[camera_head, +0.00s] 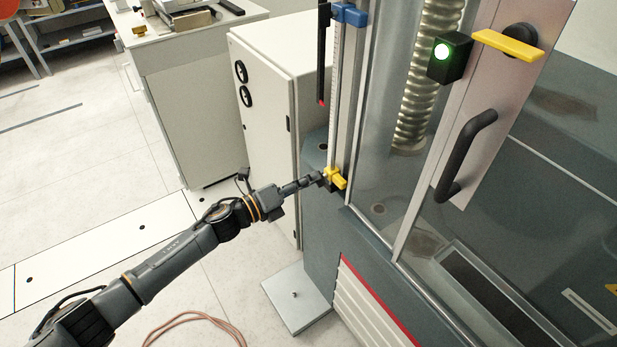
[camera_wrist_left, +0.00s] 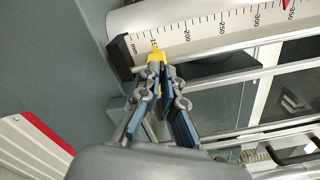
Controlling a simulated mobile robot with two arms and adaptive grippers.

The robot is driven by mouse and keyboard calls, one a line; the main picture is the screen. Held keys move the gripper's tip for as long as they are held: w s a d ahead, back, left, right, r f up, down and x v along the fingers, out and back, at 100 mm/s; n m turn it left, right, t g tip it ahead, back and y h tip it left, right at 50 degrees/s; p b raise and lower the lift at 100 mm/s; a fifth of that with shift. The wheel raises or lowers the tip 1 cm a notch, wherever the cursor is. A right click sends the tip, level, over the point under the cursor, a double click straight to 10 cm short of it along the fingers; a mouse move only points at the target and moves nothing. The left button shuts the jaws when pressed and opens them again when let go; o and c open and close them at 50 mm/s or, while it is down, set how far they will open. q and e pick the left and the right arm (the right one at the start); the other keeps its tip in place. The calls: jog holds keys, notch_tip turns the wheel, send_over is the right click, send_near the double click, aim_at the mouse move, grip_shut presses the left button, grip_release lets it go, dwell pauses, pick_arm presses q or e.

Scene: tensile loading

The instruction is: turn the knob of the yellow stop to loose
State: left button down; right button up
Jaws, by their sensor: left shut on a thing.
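The yellow stop (camera_head: 337,180) sits at the lower end of the upright scale rail (camera_head: 342,95) on the testing machine. My left gripper (camera_head: 321,178) reaches it from the left and is shut on its knob side. In the left wrist view the fingertips (camera_wrist_left: 161,68) close around a yellow part of the stop (camera_wrist_left: 157,55), beside the low end of the printed scale (camera_wrist_left: 215,30). The fingers hide most of the knob, so its turn position cannot be told. My right gripper is in neither view.
A blue stop (camera_head: 350,15) sits higher on the rail. The machine's door with a black handle (camera_head: 466,152), a lit green button (camera_head: 441,51) and a yellow lever (camera_head: 508,45) stand right. A white cabinet (camera_head: 265,140) stands behind. The floor at left is mostly clear.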

pick_arm(q)
jog(key=n, duration=0.3)
jog(key=n+p, duration=0.1)
jog(key=n, duration=0.2)
jog(key=shift+w+f, duration=0.1)
jog(key=shift+f, duration=0.1)
jog(key=shift+p, duration=0.3)
jog(key=c, duration=1.5)
grip_release()
jog(key=shift+a, duration=0.1)
jog(key=shift+f, duration=0.1)
jog(key=v, duration=1.2)
jog(key=shift+n, duration=0.3)
